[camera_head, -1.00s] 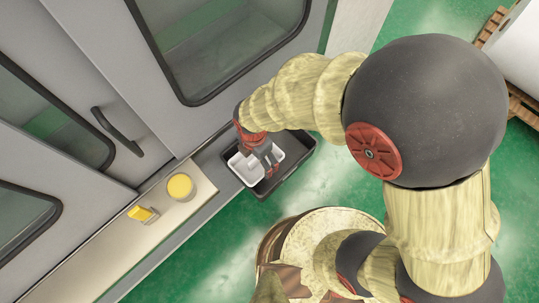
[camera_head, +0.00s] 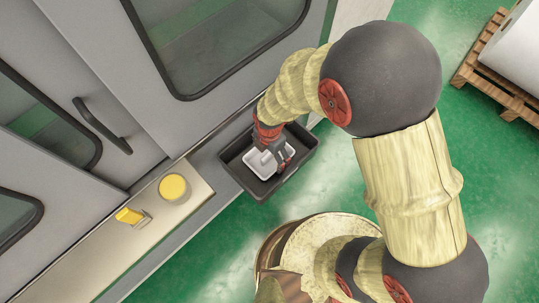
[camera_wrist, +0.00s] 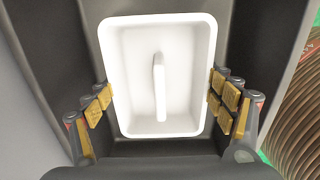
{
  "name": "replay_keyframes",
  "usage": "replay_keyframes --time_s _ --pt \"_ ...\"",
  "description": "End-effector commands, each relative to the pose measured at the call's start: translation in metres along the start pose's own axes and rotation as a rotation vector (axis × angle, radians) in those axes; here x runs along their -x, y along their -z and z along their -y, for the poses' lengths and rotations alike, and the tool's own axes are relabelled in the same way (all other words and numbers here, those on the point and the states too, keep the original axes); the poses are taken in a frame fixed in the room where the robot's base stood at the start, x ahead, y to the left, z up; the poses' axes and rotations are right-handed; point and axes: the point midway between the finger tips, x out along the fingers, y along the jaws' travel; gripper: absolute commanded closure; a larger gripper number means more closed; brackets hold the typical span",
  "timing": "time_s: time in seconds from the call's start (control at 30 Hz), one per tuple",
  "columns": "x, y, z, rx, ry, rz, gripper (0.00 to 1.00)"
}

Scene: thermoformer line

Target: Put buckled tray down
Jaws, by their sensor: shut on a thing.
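A white rectangular tray (camera_head: 254,163) with one raised rib in its middle is within the outline of a dark bin (camera_head: 229,173). In the wrist view the tray (camera_wrist: 134,75) fills the middle, between the yellow-padded fingers. My gripper (camera_wrist: 160,103) is shut on the tray, with one finger at each long side. In the head view my gripper (camera_head: 279,157) reaches down over the bin. The dark bin walls (camera_wrist: 52,55) surround the tray. The tray's underside is hidden, so I cannot tell whether it touches the bin floor.
The bin stands beside the grey machine with its windowed doors and a door handle (camera_head: 103,126). A metal ledge (camera_head: 100,252) holds a round yellow button (camera_head: 174,188) and a yellow switch (camera_head: 130,216). A pallet with a white roll (camera_head: 515,60) stands at upper right. Green floor is open between.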

Motion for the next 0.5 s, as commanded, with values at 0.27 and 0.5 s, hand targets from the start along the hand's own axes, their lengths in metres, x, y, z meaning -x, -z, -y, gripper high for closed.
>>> replay_keyframes --time_s 0.27,0.5 --pt "-0.0026 0.0001 -0.0001 0.0 0.0 0.0 0.43" --pt "-0.0015 0.0001 -0.0001 0.0 0.0 0.0 0.04"
